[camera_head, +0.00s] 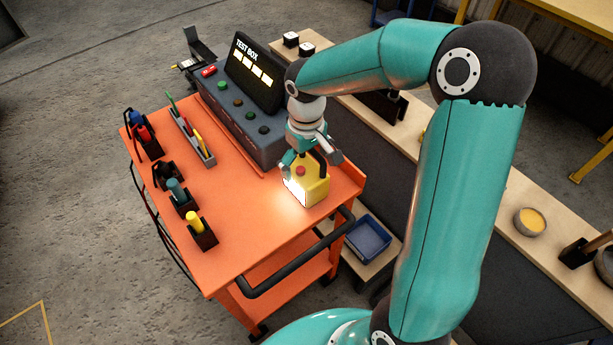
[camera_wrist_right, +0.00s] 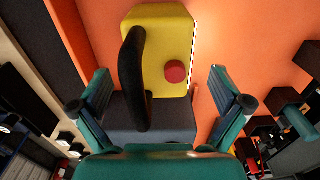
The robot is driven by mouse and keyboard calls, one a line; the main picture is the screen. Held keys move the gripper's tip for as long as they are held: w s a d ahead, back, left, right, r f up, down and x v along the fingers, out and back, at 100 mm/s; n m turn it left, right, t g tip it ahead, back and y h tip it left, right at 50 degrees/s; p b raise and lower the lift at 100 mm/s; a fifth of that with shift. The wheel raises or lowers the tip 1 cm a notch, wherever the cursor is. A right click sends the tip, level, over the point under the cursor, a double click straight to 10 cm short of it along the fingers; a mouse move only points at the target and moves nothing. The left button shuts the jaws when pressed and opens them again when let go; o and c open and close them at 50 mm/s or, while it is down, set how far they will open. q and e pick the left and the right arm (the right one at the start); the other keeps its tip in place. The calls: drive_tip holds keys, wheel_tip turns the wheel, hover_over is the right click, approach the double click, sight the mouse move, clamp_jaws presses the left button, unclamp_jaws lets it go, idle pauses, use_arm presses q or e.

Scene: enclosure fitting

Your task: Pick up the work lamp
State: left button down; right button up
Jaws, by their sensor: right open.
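The work lamp (camera_head: 313,190) is a yellow box with a red button and a black handle, and its lit face shines on the orange cart top. It stands near the cart's right front corner. In the right wrist view the lamp (camera_wrist_right: 152,50) is at the upper middle, its black handle arching up towards the camera. My right gripper (camera_head: 309,155) is directly above the lamp. Its two fingers are spread wide, with the handle between them in the wrist view (camera_wrist_right: 155,95), and they hold nothing. Whether the fingers reach down beside the handle is hard to tell. My left gripper is not in view.
The grey test box (camera_head: 240,115) stands just behind the lamp on the orange cart (camera_head: 250,235). Tools in black holders (camera_head: 201,232) and a grey tray (camera_head: 192,138) are to the left. A wooden bench (camera_head: 510,230) runs along the right.

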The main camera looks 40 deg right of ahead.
sight(306, 169)
drive_tip(key=shift+f, duration=1.5)
drive_tip(key=c, duration=1.7)
drive_tip(key=shift+w, duration=0.1)
drive_tip(key=shift+c, duration=0.8)
drive_tip(key=shift+r, duration=0.2)
